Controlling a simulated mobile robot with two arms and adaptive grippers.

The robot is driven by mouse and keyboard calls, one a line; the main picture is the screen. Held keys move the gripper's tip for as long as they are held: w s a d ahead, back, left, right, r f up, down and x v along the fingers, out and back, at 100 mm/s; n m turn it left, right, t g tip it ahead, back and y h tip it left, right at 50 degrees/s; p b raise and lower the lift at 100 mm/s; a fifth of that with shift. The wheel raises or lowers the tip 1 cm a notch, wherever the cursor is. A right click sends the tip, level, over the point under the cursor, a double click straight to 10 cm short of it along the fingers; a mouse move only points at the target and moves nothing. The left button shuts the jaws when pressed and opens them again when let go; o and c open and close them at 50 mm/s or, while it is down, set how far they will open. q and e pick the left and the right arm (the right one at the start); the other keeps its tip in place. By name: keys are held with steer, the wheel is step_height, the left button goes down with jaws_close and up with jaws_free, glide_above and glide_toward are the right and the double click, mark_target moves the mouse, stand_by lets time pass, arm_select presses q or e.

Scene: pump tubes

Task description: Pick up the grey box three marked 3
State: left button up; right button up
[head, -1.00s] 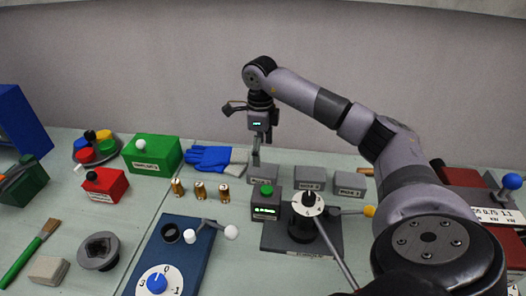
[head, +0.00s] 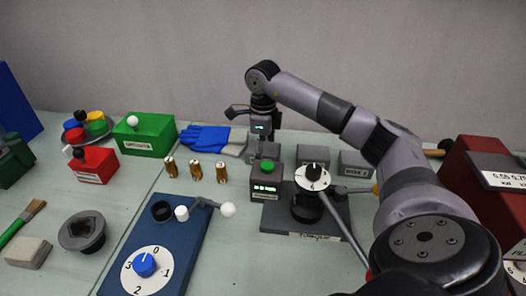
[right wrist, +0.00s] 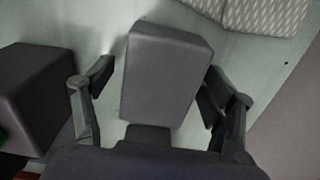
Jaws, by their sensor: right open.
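A row of grey boxes stands behind the green-button block. The leftmost grey box (head: 276,153) is partly hidden behind my right gripper (head: 262,150) and the green-button block, and I cannot read its label. In the right wrist view, a plain grey box (right wrist: 165,75) lies between the two spread fingers of my right gripper (right wrist: 158,88), with a gap on each side. The middle grey box (head: 313,154) and the right grey box (head: 356,163) stand to the right; the right one's label is too small to read surely. My left gripper is not in view.
The green-button block (head: 265,185) stands just in front of the gripper; in the wrist view a dark block (right wrist: 35,95) sits at left. Blue gloves (head: 205,137) lie to the left, their pale cuff (right wrist: 265,10) close by. A dial stand (head: 308,208) is at front right.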

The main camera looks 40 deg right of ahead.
steer(key=shift+r, duration=0.1)
steer(key=shift+c, duration=0.6)
steer(key=c, duration=1.3)
